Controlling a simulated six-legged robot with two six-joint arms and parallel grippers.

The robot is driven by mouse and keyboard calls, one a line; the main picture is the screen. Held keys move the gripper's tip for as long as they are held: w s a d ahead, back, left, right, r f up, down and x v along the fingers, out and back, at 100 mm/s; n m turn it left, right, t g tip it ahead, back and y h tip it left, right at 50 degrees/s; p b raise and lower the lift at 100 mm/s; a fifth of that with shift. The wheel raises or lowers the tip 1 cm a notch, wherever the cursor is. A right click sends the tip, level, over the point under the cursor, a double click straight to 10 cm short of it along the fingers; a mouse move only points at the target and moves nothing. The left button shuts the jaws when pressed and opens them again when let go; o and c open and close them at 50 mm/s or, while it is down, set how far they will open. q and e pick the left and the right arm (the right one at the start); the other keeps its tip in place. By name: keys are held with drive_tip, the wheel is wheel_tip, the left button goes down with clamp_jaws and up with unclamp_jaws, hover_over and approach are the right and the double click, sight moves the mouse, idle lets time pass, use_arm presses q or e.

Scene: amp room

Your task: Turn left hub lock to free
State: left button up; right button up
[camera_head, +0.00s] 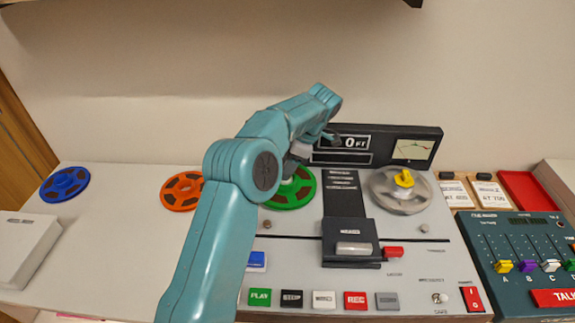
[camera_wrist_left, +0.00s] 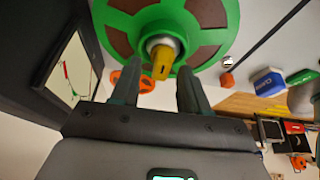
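The left hub carries a green reel (camera_head: 296,190) on the tape machine, partly behind my left arm in the head view. Its yellow hub lock (camera_wrist_left: 162,64) shows in the left wrist view on a pale round hub, and is hidden in the head view. My left gripper (camera_wrist_left: 157,80) is open. Its two dark fingers stand apart just below the lock in that view, with the lock lined up between them; contact cannot be seen. The right hub has a clear reel (camera_head: 385,198) with a yellow lock (camera_head: 404,178). My right gripper is not in view.
A dark meter panel (camera_head: 425,135) stands behind the reels. A black head block (camera_head: 348,235) sits between them. Coloured buttons line the front, and a fader console (camera_head: 510,235) is at right. Orange (camera_head: 180,192) and blue (camera_head: 64,184) reels lie left on the white counter.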

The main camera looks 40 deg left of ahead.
use_arm(q)
drive_tip(key=p+v, duration=1.1)
drive_tip(key=v, duration=0.5)
drive_tip(key=shift+w+d+r, duration=0.1)
